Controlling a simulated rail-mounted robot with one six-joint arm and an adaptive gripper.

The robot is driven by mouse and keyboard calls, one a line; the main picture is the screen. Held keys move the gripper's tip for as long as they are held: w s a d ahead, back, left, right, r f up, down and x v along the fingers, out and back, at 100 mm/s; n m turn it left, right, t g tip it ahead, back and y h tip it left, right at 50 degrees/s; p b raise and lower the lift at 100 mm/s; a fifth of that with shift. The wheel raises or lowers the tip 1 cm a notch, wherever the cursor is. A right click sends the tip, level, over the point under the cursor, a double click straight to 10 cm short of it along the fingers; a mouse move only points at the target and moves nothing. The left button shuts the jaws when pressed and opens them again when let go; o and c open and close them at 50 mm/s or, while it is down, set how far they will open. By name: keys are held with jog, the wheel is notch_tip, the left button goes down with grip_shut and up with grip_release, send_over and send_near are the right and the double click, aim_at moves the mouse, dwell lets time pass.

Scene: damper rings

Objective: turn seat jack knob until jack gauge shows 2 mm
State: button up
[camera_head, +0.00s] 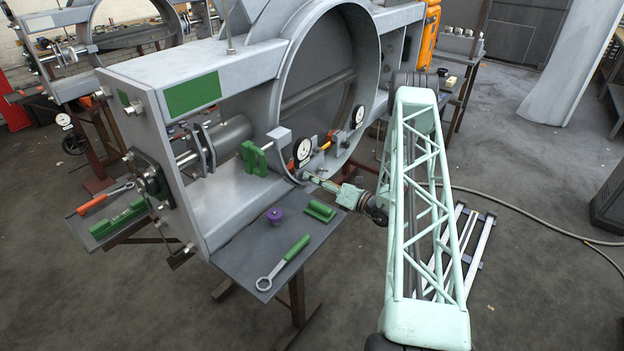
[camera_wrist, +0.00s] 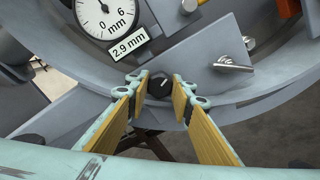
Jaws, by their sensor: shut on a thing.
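The seat jack knob (camera_wrist: 159,86) is a small black round knob with a pale mark pointing to the upper right, in the middle of the wrist view. My gripper (camera_wrist: 160,84) is shut on it, one fingertip on each side. The jack gauge (camera_wrist: 103,14) is a white dial above left of the knob, partly cut off by the frame's top. Its readout label (camera_wrist: 129,45) reads 2.9 mm. In the head view my gripper (camera_head: 312,179) is at the lower front of the large ring (camera_head: 283,90); the knob is hidden there.
A silver T-shaped pin (camera_wrist: 233,65) sticks out right of the knob. In the head view a grey shelf (camera_head: 235,250) below holds a green-handled wrench (camera_head: 285,262), a purple knob-like part (camera_head: 274,214) and a green block (camera_head: 320,211). A green clamp (camera_head: 254,158) is left of my gripper.

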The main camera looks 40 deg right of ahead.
jog(key=o, duration=0.9)
jog(key=shift+o, duration=0.2)
jog(key=shift+v, duration=1.2)
jog(key=shift+v, duration=2.8)
jog(key=shift+a, duration=0.1)
jog(key=shift+c, duration=0.7)
